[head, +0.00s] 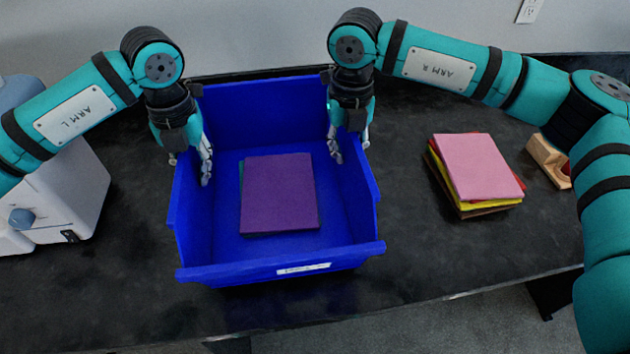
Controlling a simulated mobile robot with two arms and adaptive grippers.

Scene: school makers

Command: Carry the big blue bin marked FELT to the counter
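The big blue bin (187,222) stands upright on a black worktop, with a white label (303,269) on its front lip too small to read. A stack of felt sheets, purple on top (279,196), lies inside it. My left gripper (190,165) points down over the bin's left wall, one finger inside and one outside. My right gripper (350,148) straddles the right wall the same way. Both pairs of fingers look spread apart, with the walls between them. The parts of the rim under the grippers are hidden.
The black worktop (430,255) has free room in front of and right of the bin. A stack of pink, yellow and red sheets (475,168) and a wooden item (549,160) lie to the right. A white machine (75,195) stands at the left. A wall is behind.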

